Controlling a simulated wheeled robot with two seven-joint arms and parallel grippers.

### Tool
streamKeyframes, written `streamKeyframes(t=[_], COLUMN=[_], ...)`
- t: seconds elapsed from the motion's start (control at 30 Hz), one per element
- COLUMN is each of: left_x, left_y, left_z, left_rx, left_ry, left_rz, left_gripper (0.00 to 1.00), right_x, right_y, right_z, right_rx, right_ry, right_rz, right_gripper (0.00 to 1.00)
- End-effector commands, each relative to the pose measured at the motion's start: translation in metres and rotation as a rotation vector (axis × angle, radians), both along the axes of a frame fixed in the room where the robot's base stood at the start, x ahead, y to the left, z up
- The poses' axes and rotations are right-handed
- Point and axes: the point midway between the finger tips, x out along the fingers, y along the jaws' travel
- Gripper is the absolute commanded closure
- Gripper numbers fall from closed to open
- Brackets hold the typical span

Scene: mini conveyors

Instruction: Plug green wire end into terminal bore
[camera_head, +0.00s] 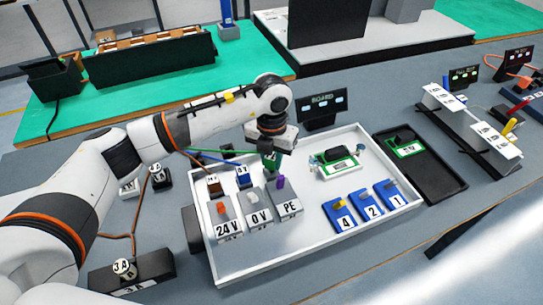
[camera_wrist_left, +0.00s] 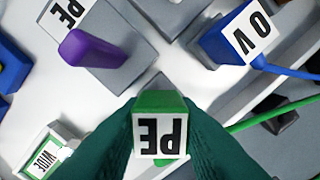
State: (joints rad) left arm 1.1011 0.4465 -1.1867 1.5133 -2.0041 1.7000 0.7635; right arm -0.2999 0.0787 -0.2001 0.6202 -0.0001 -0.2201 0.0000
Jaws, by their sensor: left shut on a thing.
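My left gripper (camera_head: 270,160) is shut on the green wire end (camera_wrist_left: 160,128), a green plug with a white label reading PE. It is held between dark green fingers; the green wire (camera_wrist_left: 265,115) runs off to the right in the wrist view. The grey PE terminal (camera_head: 288,208) with its purple lever (camera_wrist_left: 88,48) stands in the white tray, just below the gripper in the head view and ahead of it in the wrist view. The plug appears apart from the terminal. The terminal's bore cannot be made out. My right gripper is not in view.
Grey 0V (camera_head: 259,218) and 24V (camera_head: 226,228) terminals stand left of PE. Blue (camera_head: 243,178) and brown (camera_head: 214,187) wire ends sit behind them. Blue numbered blocks (camera_head: 339,216) and a green-framed part (camera_head: 336,164) share the white tray (camera_head: 300,258). A black tray (camera_head: 440,186) lies right.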

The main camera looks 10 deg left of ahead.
Motion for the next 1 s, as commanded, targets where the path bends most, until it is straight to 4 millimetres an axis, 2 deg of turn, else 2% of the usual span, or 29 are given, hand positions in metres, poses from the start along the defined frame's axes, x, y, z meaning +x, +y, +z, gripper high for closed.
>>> streamKeyframes(t=[0.77, 0.8, 0.93, 1.0], left_x=[0.0, 0.0, 0.0, 0.0], left_y=[0.0, 0.0, 0.0, 0.0], left_z=[-0.021, -0.02, -0.019, -0.019], left_rx=[0.0, 0.0, 0.0, 0.0], left_ry=[0.0, 0.0, 0.0, 0.0], left_rz=[0.0, 0.0, 0.0, 0.0], left_gripper=[0.96, 0.68, 0.48, 0.48], right_x=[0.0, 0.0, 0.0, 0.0], right_y=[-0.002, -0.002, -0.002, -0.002], right_z=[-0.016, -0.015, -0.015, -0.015], right_rx=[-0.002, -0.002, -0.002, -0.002], right_ry=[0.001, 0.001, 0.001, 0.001], right_rz=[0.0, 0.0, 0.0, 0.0], right_gripper=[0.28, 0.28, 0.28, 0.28])
